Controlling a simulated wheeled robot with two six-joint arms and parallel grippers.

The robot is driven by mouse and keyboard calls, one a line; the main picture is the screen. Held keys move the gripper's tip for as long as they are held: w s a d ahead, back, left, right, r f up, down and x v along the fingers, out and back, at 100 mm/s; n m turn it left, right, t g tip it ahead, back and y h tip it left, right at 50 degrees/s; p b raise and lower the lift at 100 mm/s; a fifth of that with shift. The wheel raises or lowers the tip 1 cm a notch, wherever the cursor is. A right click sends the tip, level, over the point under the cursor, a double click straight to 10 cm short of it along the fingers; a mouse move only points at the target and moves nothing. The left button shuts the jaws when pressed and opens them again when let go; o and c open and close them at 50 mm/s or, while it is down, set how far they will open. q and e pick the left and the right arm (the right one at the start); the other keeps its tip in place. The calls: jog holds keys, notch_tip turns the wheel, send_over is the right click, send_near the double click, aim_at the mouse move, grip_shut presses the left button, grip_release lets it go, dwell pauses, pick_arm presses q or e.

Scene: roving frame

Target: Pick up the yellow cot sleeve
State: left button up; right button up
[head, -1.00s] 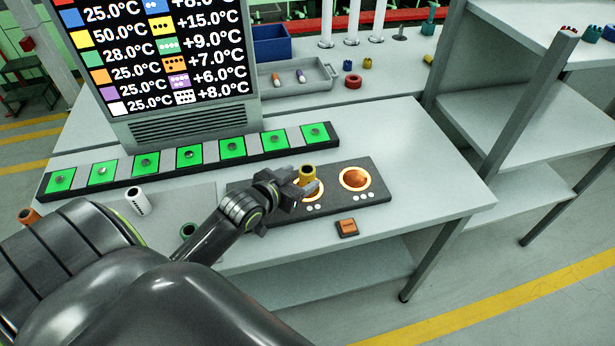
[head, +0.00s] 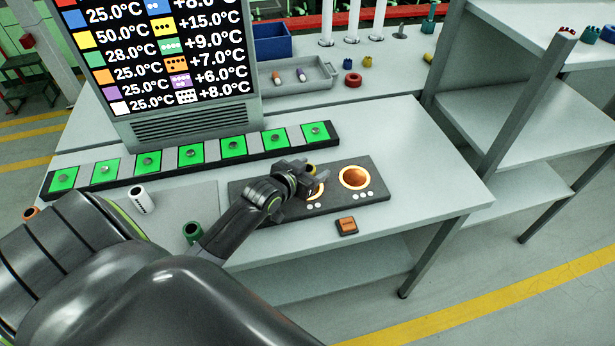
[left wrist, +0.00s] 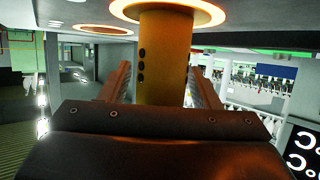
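The yellow cot sleeve (head: 310,167) stands upright on the left glowing ring of the dark two-ring plate (head: 285,209). In the head view my left gripper (head: 306,176) covers most of it. In the left wrist view, which looks upside down, the sleeve (left wrist: 165,60) shows a row of dark dots and meets the glowing ring (left wrist: 205,12). My left gripper's fingers (left wrist: 160,85) are open on either side of the sleeve. A small gap shows on the left; contact on the right cannot be told. My right gripper is not in view.
An orange button block (head: 347,225) sits in front of the plate. Behind are a strip of green pads (head: 190,155) and a screen (head: 165,60). The table's right side is clear.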

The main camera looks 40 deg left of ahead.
pick_arm(q)
jog(key=c, duration=0.9)
jog(key=shift+r, duration=0.15)
